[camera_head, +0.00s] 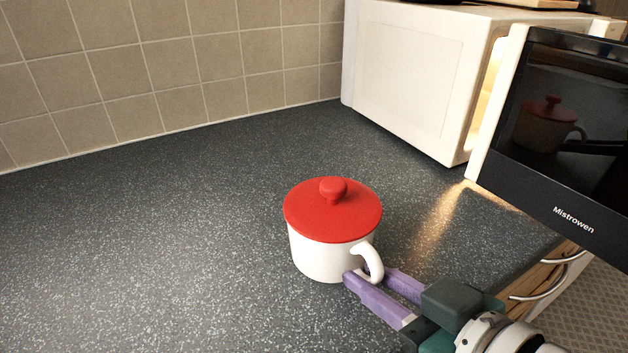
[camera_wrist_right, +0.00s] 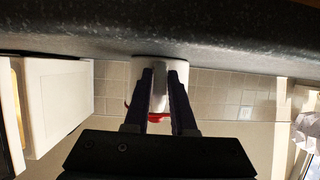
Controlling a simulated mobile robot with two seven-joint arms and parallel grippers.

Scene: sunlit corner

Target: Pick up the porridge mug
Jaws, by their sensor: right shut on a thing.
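The porridge mug (camera_head: 318,258) is white with a red knobbed lid (camera_head: 310,213). It stands upright on the dark speckled counter (camera_head: 160,240) in the head view. Its curved handle points to the lower right. My right gripper (camera_head: 369,277), with purple fingers, reaches in from the lower right and is shut on the handle. In the right wrist view, which is upside down, the mug's white body (camera_wrist_right: 160,62) shows between and beyond the dark fingers, with a bit of the red lid (camera_wrist_right: 158,117). My left gripper is not in view.
A white microwave (camera_head: 410,75) stands at the back right. Its dark door (camera_head: 570,140) hangs open toward the counter's right edge and reflects the mug. Drawers with metal handles (camera_head: 545,285) are below that edge. A tiled wall (camera_head: 150,70) runs behind. The counter left of the mug is clear.

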